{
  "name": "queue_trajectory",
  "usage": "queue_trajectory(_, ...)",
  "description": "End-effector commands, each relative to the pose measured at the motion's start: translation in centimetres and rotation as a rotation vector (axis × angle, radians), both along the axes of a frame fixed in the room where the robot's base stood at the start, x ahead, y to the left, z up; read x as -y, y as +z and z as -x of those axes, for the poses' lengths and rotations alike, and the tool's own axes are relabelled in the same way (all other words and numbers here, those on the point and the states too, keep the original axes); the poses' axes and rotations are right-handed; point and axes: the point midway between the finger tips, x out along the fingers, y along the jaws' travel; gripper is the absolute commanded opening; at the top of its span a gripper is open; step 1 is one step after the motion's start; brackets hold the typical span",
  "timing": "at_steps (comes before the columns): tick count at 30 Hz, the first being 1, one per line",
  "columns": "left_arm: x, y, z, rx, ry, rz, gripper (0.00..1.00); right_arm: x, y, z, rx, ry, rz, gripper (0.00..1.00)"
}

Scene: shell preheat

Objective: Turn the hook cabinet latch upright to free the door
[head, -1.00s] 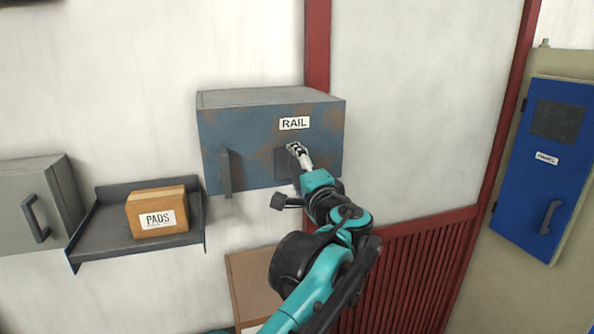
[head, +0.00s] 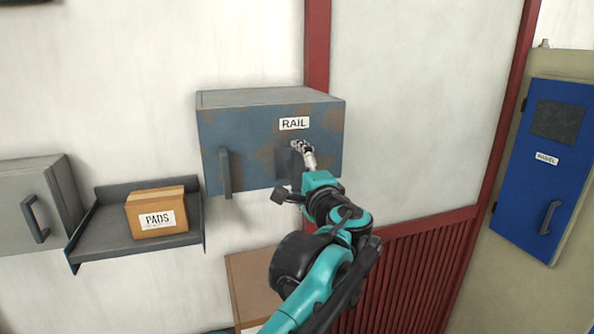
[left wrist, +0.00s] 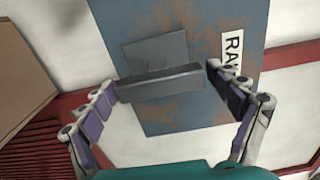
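The blue, rust-marked cabinet (head: 250,140) on the wall bears a RAIL label (head: 294,123); I read no hook label. Its dark grey latch (head: 283,162) is partly hidden behind my gripper in the head view. In the left wrist view the latch bar (left wrist: 165,83) stands out from a square plate (left wrist: 158,50) and runs across the label's reading direction, so it looks about upright. My left gripper (left wrist: 166,77) is open, with a fingertip near each end of the bar; I cannot tell whether they touch. It also shows in the head view (head: 301,146). My right gripper is out of view.
A vertical handle (head: 225,173) is on the cabinet's left side. A shelf (head: 100,238) with a PADS box (head: 157,212) and a grey cabinet (head: 25,190) are at left. A blue panel cabinet (head: 540,200) is at far right. The wall (head: 420,110) right of the RAIL cabinet is clear.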

Motion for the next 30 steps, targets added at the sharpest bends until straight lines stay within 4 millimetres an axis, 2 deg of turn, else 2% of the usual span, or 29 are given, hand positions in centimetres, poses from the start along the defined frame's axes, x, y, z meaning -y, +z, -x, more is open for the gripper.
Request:
queue_trajectory(10, 0.0, 0.0, 0.1, 0.000, 0.000, 0.002, 0.98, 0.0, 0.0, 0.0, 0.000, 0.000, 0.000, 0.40)
queue_trajectory(14, 0.4, 0.0, 1.1, 0.001, -0.001, 0.002, 0.98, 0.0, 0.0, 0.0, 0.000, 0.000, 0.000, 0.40)
queue_trajectory(24, 2.7, 0.0, 7.8, 0.000, -0.004, 0.001, 0.98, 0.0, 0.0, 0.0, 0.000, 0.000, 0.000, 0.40)
queue_trajectory(30, 3.5, 0.0, 10.6, 0.000, -0.002, 0.001, 0.98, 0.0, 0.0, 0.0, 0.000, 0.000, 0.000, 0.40)
